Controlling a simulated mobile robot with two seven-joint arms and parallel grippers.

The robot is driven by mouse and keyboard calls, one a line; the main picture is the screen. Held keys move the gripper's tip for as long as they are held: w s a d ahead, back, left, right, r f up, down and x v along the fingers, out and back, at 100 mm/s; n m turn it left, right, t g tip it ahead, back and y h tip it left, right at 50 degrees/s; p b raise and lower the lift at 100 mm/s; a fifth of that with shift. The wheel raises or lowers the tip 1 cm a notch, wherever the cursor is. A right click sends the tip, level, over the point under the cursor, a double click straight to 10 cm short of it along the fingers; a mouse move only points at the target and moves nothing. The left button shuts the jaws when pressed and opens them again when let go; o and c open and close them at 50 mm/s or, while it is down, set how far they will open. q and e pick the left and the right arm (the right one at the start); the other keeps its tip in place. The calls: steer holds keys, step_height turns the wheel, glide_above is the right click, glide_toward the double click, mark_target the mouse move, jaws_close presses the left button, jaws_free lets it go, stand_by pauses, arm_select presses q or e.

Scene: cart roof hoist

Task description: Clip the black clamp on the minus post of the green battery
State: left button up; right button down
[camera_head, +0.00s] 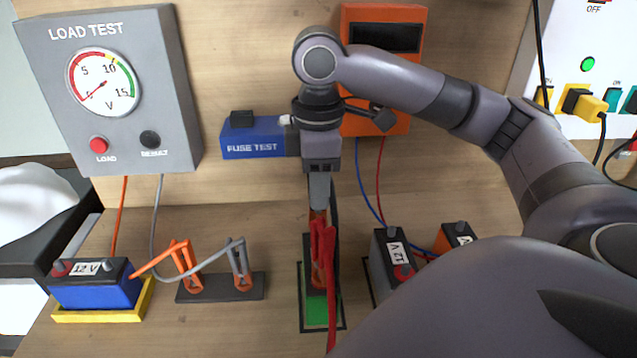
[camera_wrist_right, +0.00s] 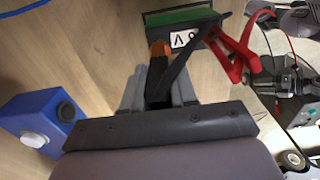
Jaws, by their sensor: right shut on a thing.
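The green battery (camera_head: 320,312) stands on the bench at the centre, with a black top and a white label that shows in the wrist view (camera_wrist_right: 185,40). A red clamp (camera_head: 323,245) is at the battery, its red cable running toward the front; it also shows in the wrist view (camera_wrist_right: 235,55). My right gripper (camera_head: 318,190) points down over the battery's far end, shut on the black clamp (camera_wrist_right: 158,75), whose copper-coloured jaws stick out toward the battery. The minus post is hidden, so I cannot tell whether the clamp touches it. My left gripper is not in view.
A blue FUSE TEST box (camera_head: 252,137) is just left of my right wrist. A stand with orange and grey clamps (camera_head: 220,288) and a blue battery (camera_head: 95,285) stand to the left. A grey battery (camera_head: 390,265) stands close on the right. The LOAD TEST panel (camera_head: 115,90) is behind.

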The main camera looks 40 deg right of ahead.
mark_target(319, 215)
steer(key=shift+f, duration=1.6)
steer(key=c, duration=0.8)
jaws_free()
steer(key=shift+r, duration=3.6)
